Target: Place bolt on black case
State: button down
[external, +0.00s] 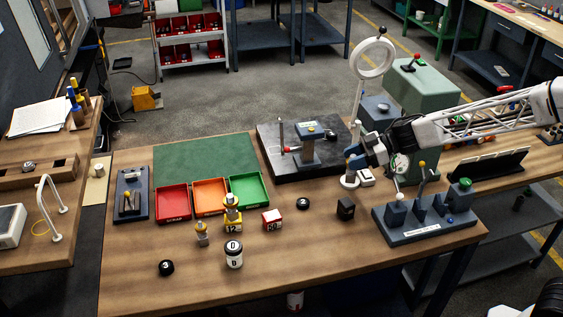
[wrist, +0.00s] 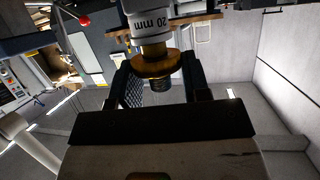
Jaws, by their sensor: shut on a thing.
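My gripper (external: 355,161) is over the right part of the workbench, in front of the tall ring stand. In the wrist view its fingers (wrist: 160,82) are shut around a brass-coloured flanged piece (wrist: 154,66) with a dark ridged stem. A small black box (external: 345,208), perhaps the black case, stands on the bench below and left of my gripper in the picture.
A blue fixture block (external: 430,228) with posts stands right of the black box. A dark plate (external: 275,150) with a clamp lies behind. Red (external: 173,203), orange (external: 210,197) and green (external: 249,190) trays sit left.

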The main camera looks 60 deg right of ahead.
aim_at(350, 180)
jog(key=shift+f, duration=2.45)
jog(key=shift+f, duration=0.15)
jog(key=shift+f, duration=1.75)
jog(key=shift+f, duration=0.1)
jog(key=c, duration=0.6)
grip_release()
jog(key=shift+v, duration=6.05)
